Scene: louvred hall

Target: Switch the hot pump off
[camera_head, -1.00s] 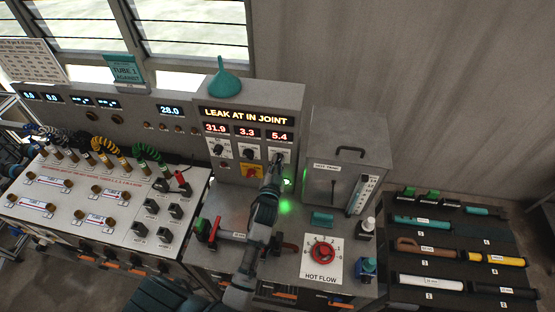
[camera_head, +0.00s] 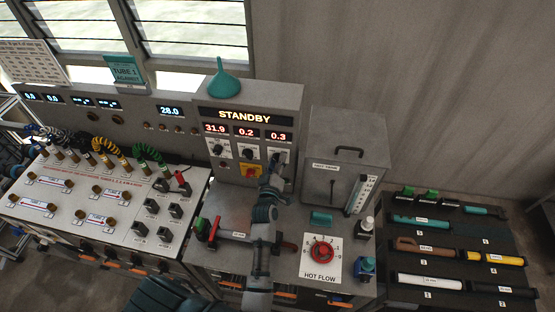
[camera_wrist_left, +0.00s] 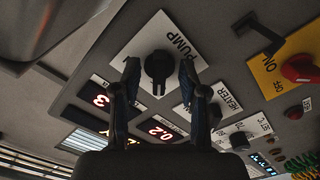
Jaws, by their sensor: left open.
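The pump switch (camera_wrist_left: 158,68) is a black knob on a white plate marked PUMP, seen in the left wrist view. My left gripper (camera_wrist_left: 160,76) is open, with one finger on each side of the knob and gaps visible. In the head view, my left gripper (camera_head: 275,168) is at the lower right of the control panel (camera_head: 293,103) and largely hides the switch. The panel display (camera_head: 246,117) reads STANDBY, with 31.9, 0.2 and 0.3 below. The HOT FLOW dial (camera_head: 322,252) is red, on the bench in front. My right gripper is not in view.
The HEATER plate (camera_wrist_left: 226,101) and a red OFF/ON switch on yellow (camera_wrist_left: 298,68) lie beside the pump switch. A grey tank (camera_head: 350,150) stands right of the panel. A teal funnel (camera_head: 224,82) stands on top. A tube rack (camera_head: 455,240) is at the right.

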